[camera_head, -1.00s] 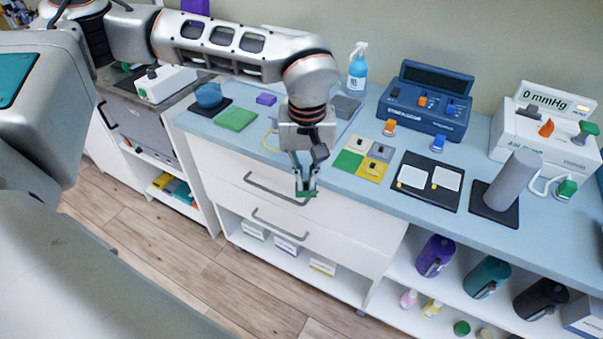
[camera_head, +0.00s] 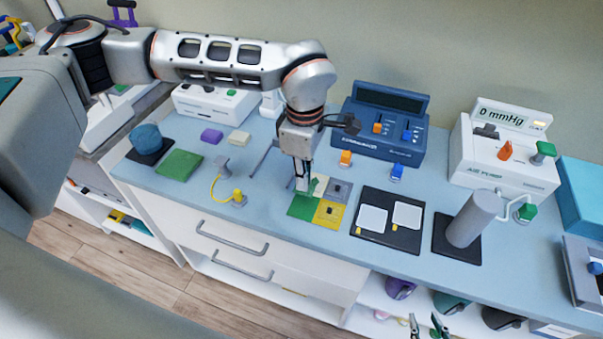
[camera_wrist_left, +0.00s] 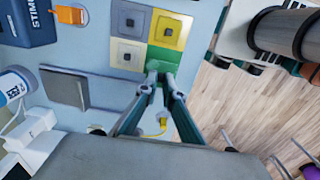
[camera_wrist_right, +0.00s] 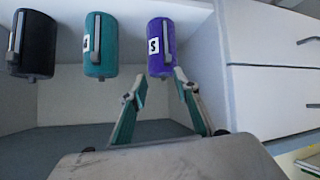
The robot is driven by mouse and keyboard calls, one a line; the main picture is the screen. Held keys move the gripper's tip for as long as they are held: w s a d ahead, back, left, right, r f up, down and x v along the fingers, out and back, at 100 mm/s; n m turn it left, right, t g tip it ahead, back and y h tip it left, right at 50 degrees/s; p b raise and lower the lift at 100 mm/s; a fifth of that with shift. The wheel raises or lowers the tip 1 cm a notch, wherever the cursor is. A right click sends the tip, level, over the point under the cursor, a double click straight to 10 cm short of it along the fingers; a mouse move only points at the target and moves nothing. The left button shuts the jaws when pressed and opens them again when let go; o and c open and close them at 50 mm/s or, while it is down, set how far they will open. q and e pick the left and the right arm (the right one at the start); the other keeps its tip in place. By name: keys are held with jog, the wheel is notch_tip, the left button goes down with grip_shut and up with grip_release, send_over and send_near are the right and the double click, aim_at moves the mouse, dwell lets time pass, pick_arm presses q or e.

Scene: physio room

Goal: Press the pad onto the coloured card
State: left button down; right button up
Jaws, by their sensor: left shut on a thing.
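The coloured card (camera_head: 328,213) lies flat on the blue counter, with green, yellow, grey and pale squares. My left gripper (camera_head: 302,186) points down over the green and pale side of the card. In the left wrist view its fingers (camera_wrist_left: 162,74) close together at the green square, shut on the pad, which is mostly hidden; contact with the card cannot be told. My right gripper (camera_wrist_right: 157,92) is open and empty before the lower shelf.
Behind the card stand a blue stimulator (camera_head: 380,125) and a white air pump (camera_head: 505,150). A black tray with white pads (camera_head: 385,245) and a grey cylinder (camera_head: 472,218) are to the right. A yellow lead (camera_head: 216,190) lies left.

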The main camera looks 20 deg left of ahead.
aim_at(303, 205)
pick_arm(q)
jog(key=shift+s+f, duration=0.15)
jog(key=shift+f, duration=0.2)
jog(key=shift+f+b, duration=0.3)
jog(key=shift+b, duration=0.1)
jog(key=shift+f+b, duration=0.4)
jog(key=shift+f, duration=0.35)
jog(key=shift+f+b, duration=0.45)
jog(key=shift+f, duration=0.3)
jog(key=shift+f+b, duration=0.35)
jog(key=shift+f, duration=0.3)
pick_arm(e)
jog(key=shift+w+a+f+y, duration=0.15)
jog(key=shift+a+f, duration=0.15)
jog(key=shift+f, duration=0.15)
jog(key=shift+a+f+y, duration=0.15)
jog(key=shift+a+f, duration=0.15)
jog(key=shift+f, duration=0.15)
jog(key=shift+f, duration=0.25)
jog(key=shift+r, duration=0.1)
pick_arm(q)
jog(key=shift+f+b, duration=0.55)
jog(key=shift+f, duration=0.1)
pick_arm(e)
jog(key=shift+f, duration=0.65)
